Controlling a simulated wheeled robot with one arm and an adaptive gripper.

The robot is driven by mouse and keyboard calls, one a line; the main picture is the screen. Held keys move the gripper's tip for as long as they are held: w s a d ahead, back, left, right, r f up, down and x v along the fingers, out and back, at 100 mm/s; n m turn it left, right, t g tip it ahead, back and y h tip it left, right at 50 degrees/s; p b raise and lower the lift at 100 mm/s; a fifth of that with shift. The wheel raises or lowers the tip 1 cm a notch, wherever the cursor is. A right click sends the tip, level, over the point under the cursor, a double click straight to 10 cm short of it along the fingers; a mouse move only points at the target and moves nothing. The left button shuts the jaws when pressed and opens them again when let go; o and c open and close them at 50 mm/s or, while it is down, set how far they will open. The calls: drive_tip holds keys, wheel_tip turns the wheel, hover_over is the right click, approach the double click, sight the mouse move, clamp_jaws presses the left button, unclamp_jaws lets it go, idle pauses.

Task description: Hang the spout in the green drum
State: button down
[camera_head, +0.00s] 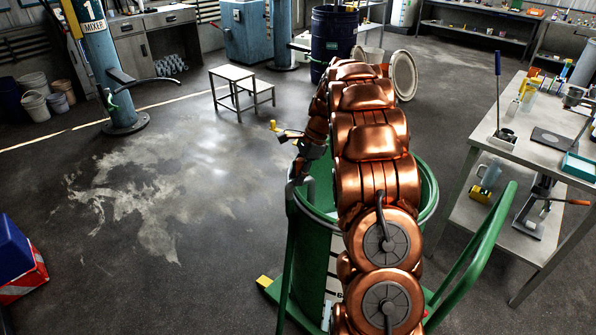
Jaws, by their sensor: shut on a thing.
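The green drum (318,255) stands upright at the front centre, with my copper arm reaching over it and hiding much of its opening. My gripper (303,143) is beyond the drum's left rim in the picture, above rim height as far as I can tell. It is shut on a small piece with yellow and orange parts, which I take to be the spout (274,126). The spout sticks out to the left of the gripper. Its lower part and the grip itself are small and partly hidden by the gripper and arm.
A green cart handle (478,250) rises right of the drum. A workbench (535,150) with tools stands at the right. A step stool (232,78) and a blue mixer column (110,75) stand behind left.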

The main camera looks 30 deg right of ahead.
drive_tip(key=shift+f, duration=1.9)
drive_tip(key=shift+f+b, duration=0.3)
drive_tip(key=shift+f, duration=0.05)
drive_tip(key=c, duration=0.8)
unclamp_jaws()
drive_tip(key=shift+c, duration=0.2)
drive_tip(key=v, duration=1.2)
drive_tip(key=shift+f, duration=0.1)
